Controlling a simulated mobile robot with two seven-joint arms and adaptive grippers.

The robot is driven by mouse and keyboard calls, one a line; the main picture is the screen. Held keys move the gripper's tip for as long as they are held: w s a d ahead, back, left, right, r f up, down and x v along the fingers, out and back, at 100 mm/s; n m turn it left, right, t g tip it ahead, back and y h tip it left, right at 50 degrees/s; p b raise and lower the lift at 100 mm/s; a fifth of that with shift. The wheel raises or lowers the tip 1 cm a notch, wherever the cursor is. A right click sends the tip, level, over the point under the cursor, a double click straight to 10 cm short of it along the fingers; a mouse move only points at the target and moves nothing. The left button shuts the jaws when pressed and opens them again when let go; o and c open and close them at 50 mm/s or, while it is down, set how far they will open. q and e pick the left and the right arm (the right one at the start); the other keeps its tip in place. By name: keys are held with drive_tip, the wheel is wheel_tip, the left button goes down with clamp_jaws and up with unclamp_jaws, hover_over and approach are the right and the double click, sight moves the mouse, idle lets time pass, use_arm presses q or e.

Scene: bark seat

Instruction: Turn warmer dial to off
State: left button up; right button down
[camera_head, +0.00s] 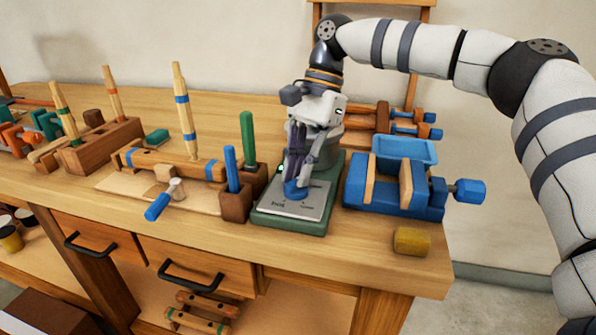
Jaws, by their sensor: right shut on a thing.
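The warmer is a green-based box (275,217) with a pale front plate on the wooden workbench. Its blue dial (294,190) sits on the plate, which has small dark markings, one at its lower left and others to the right. My right gripper (296,180) reaches down from above, with its fingers shut on the blue dial. The fingers hide much of the dial, so I cannot tell which mark it points to. My left gripper is not in view.
A blue vise (400,193) stands close to the right of the warmer, with a yellow block (411,241) in front. Wooden blocks with blue (232,170) and green (247,140) handles stand just left. The bench front edge is mostly clear.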

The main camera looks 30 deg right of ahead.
drive_tip(key=n+g, duration=0.1)
drive_tip(key=n, duration=0.1)
drive_tip(key=n+b, duration=0.1)
drive_tip(key=n, duration=0.1)
drive_tip(key=shift+w+a+f+n+g+h, duration=0.1)
drive_tip(key=shift+w+f+n+g+h, duration=0.1)
drive_tip(key=shift+n+g+h, duration=0.2)
idle(0.4)
drive_tip(key=c, duration=1.6)
unclamp_jaws()
drive_tip(key=shift+c, duration=0.2)
drive_tip(key=shift+r, duration=0.1)
drive_tip(key=v, duration=0.7)
drive_tip(key=shift+r, duration=0.3)
